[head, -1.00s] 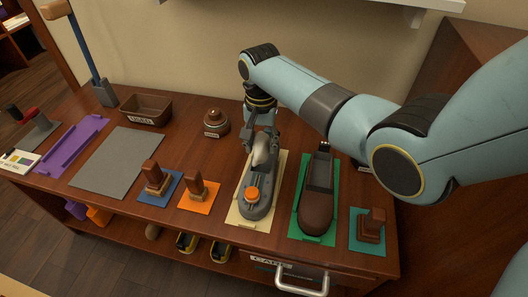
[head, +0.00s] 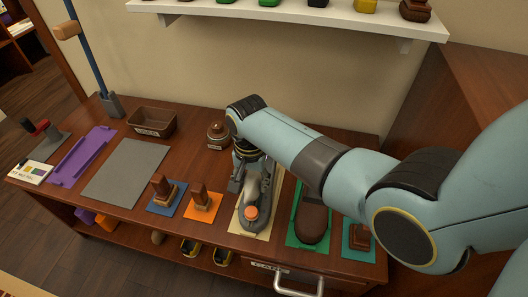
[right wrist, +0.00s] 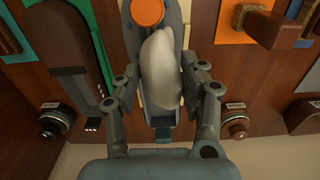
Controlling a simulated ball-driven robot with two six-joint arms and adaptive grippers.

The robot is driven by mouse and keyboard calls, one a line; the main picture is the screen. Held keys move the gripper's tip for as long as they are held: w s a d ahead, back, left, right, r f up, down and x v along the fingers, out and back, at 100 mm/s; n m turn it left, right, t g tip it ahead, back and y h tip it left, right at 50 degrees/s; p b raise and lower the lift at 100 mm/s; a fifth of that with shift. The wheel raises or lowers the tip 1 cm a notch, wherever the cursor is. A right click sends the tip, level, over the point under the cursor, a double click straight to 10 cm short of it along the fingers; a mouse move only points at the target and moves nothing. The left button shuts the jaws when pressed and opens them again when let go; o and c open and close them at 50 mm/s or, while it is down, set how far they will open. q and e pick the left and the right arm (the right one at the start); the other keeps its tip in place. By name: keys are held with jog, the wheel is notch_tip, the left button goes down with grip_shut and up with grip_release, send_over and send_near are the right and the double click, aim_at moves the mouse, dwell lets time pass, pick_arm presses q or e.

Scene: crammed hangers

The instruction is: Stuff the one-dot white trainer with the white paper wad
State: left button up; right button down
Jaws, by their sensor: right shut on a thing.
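A grey, shoe-shaped piece (head: 248,223) with an orange disc on it lies on a cream mat (head: 238,229), its toe end toward the front edge. It seems to be the trainer, but I see no dot marks on it. My right gripper (head: 248,180) is over its rear part. In the right wrist view, my right gripper (right wrist: 166,95) is shut on a smooth whitish lump (right wrist: 160,75), which looks like the paper wad. The lump covers part of the grey piece, and I cannot tell whether it is inside. My left gripper is out of view.
A brown shoe (head: 313,218) on a green mat stands close to the right. Brown blocks on orange (head: 201,203) and blue (head: 164,192) mats stand to the left. A lidded pot (head: 217,134) is behind. The grey mat (head: 125,172) is bare. A wall shelf (head: 300,14) is above.

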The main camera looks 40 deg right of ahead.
jog(key=shift+s+a+f+p, duration=0.15)
jog(key=shift+s+a+p, duration=0.55)
jog(key=shift+s+a, duration=0.5)
jog(key=shift+s+a+f+p, duration=0.15)
jog(key=shift+s+a+p, duration=0.55)
jog(key=shift+s+a, duration=0.5)
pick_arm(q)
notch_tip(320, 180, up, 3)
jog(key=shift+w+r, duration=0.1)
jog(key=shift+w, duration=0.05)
pick_arm(e)
jog(key=shift+w+d+r, duration=0.1)
